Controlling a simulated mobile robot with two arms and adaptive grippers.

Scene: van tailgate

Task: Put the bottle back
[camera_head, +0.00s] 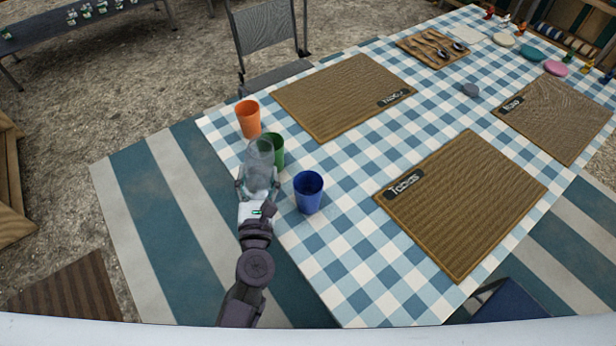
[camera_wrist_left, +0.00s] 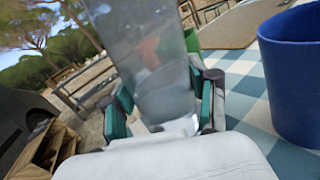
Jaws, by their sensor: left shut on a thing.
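A clear, see-through bottle (camera_head: 260,160) is held in my left gripper (camera_head: 258,188) at the table's left edge. In the left wrist view the bottle (camera_wrist_left: 150,60) rises between the two green-padded fingers of the left gripper (camera_wrist_left: 165,112), which are shut on it. The bottle's top runs out of that view. In the head view the bottle partly covers a green cup (camera_head: 278,150). Whether its base touches anything cannot be told. My right gripper is not in view.
An orange cup (camera_head: 248,119) stands behind the bottle and a blue cup (camera_head: 308,193) to its right. Woven placemats (camera_head: 345,97) lie on the checkered table (camera_head: 335,265). A board with cutlery (camera_head: 432,47) is at the back. A chair (camera_head: 266,45) stands behind the table.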

